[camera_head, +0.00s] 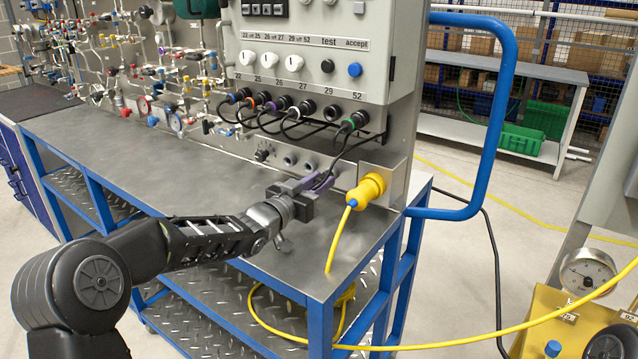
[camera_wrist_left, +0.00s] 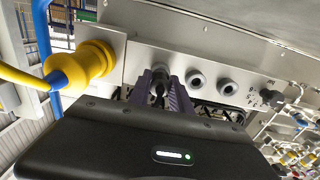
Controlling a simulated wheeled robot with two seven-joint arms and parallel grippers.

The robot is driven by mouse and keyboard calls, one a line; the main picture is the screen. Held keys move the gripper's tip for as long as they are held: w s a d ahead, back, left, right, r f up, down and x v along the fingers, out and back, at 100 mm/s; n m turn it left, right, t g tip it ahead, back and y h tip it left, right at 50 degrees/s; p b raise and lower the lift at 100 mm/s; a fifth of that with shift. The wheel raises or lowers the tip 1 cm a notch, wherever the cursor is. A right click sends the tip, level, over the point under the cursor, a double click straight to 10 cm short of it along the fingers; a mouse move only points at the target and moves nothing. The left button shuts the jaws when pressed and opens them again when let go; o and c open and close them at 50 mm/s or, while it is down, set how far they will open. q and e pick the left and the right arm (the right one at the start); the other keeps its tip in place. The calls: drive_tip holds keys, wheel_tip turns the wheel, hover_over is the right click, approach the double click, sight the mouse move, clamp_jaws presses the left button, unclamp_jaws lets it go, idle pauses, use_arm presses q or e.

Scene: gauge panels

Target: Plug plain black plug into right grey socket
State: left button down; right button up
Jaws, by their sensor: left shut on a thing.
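My left gripper (camera_head: 322,181) is at the lower strip of the panel, its purple fingers shut on the plain black plug. In the left wrist view the black plug (camera_wrist_left: 159,84) shows as a dark body between the two fingers (camera_wrist_left: 161,90), pointing at the panel. Two empty grey sockets (camera_head: 289,160) show left of the gripper in the head view; the wrist view shows them to the right of the fingers (camera_wrist_left: 196,79). The spot straight ahead of the plug is hidden by plug and fingers, so I cannot tell whether it is seated. My right gripper is not in view.
A yellow plug (camera_head: 366,191) with a yellow cable sits close beside the gripper. Several black cables hang from the row of ringed plugs (camera_head: 295,108) above, some close to the fingers. The metal bench top (camera_head: 180,165) is clear. A blue rail (camera_head: 497,120) stands right.

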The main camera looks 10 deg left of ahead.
use_arm(q)
drive_tip(key=shift+w+d, duration=0.1)
drive_tip(key=shift+w, duration=0.15)
idle(0.4)
drive_tip(key=c, duration=1.1)
unclamp_jaws()
drive_tip(key=shift+s, duration=0.1)
drive_tip(key=b+v, duration=0.1)
drive_tip(key=v, duration=0.6)
drive_tip(key=shift+s, duration=0.25)
